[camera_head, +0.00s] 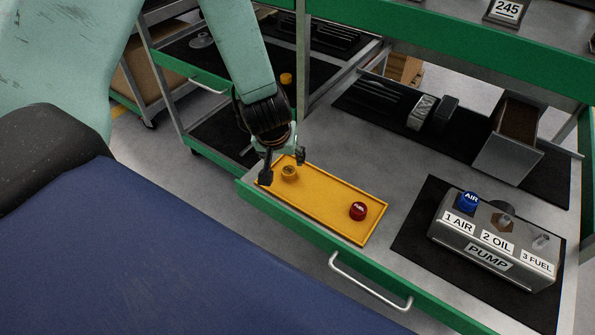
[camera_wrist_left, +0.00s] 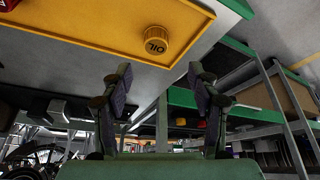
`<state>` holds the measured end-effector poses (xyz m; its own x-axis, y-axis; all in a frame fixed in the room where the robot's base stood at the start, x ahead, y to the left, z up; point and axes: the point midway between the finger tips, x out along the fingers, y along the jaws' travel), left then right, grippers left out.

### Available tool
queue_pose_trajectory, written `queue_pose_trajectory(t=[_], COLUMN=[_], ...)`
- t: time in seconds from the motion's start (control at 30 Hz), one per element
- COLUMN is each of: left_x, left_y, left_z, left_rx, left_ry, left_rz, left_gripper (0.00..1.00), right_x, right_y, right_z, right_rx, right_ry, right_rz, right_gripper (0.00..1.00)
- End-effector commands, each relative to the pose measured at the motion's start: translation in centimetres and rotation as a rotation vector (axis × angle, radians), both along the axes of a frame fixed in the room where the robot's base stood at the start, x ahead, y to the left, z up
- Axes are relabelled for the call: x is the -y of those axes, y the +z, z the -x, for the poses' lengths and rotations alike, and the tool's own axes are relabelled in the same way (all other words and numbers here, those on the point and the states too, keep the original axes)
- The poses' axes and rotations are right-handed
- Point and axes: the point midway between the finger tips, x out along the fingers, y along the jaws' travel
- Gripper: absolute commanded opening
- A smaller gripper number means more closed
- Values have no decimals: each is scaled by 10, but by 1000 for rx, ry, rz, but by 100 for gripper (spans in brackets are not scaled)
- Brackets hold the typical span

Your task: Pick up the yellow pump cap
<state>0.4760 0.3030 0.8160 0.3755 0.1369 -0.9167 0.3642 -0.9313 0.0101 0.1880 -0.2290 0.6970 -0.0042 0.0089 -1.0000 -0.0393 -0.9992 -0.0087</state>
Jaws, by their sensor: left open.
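The yellow pump cap (camera_head: 289,173) stands at the left end of a yellow tray (camera_head: 325,197). In the left wrist view the cap (camera_wrist_left: 155,41) shows the word OIL and lies just beyond the fingertips, near the tray's edge (camera_wrist_left: 95,22). My left gripper (camera_head: 284,168) is over that end of the tray, its fingers apart on either side of the cap in the head view. The left wrist view shows both open fingers (camera_wrist_left: 160,73) with nothing between them. I cannot tell the exact height gap. My right gripper is not in view.
A red FUEL cap (camera_head: 358,211) stands at the tray's right end. A metal pump box (camera_head: 490,240) with a blue AIR cap (camera_head: 467,202) is on a black mat to the right. An open metal bin (camera_head: 508,150) stands behind. A drawer handle (camera_head: 368,283) juts out in front.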

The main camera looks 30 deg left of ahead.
Motion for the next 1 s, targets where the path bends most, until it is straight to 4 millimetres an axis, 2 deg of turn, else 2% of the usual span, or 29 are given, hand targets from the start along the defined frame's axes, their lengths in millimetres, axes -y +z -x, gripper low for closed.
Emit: queue_pose_trajectory(t=[0.23,0.8,1.0], left_x=[-2,-5,-5], left_y=[-7,-70,-72], left_z=[4,-29,-32], left_rx=[-27,-27,-26], left_ry=[-56,-54,-54], left_rz=[-4,-5,-5], left_gripper=[60,60,60], right_x=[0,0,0], right_y=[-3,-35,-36], right_z=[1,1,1], right_rx=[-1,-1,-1], right_ry=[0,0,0], right_rz=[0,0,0], right_gripper=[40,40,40])
